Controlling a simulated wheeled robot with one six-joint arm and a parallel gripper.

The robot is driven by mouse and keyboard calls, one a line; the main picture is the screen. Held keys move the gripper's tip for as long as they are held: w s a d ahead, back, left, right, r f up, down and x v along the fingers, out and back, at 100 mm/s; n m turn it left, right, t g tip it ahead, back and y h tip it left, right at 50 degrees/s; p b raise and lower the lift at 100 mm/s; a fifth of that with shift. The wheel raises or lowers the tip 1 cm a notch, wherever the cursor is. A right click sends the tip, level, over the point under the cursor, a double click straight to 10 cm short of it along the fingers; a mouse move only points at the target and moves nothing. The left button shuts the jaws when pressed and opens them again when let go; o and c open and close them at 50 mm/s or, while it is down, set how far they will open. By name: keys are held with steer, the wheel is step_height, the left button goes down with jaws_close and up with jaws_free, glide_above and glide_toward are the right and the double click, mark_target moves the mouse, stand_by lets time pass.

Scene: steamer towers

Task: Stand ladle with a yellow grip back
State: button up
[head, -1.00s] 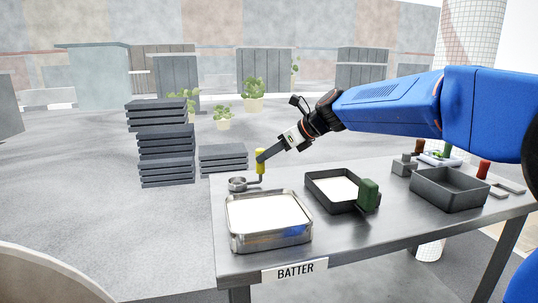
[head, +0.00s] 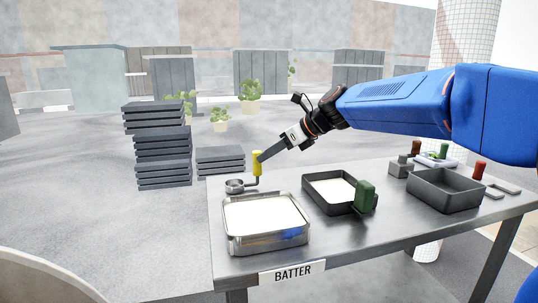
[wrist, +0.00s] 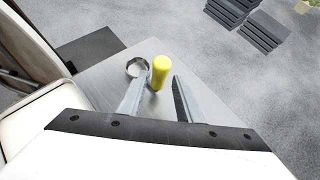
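The ladle stands at the far left corner of the steel table, its yellow grip (head: 257,164) upright and its small round metal bowl (head: 235,186) low beside it, to the left. My gripper (head: 261,157) reaches down from the upper right to the yellow grip. In the wrist view my gripper (wrist: 161,76) has its two fingers apart, one on each side of the yellow grip (wrist: 160,70), with a gap visible at the right finger. Contact at the left finger is hard to tell. The bowl (wrist: 137,67) shows behind the left finger.
A steel pan of white batter (head: 231,245) stands in front of the ladle. A dark pan with a green handle (head: 365,196) is to its right, then an empty dark tray (head: 446,203). Dark slabs (head: 165,116) are stacked beyond the table's left end.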

steer(key=shift+s+a+v, duration=0.1)
steer(key=shift+s+v, duration=0.1)
steer(key=shift+v, duration=0.95)
steer(key=shift+s+a+v, duration=0.1)
steer(key=shift+s+v, duration=0.1)
steer(key=shift+v, duration=1)
steer(key=o, duration=0.6)
steer(key=shift+c, duration=0.2)
steer(key=v, duration=1.7)
steer(key=shift+r, duration=0.1)
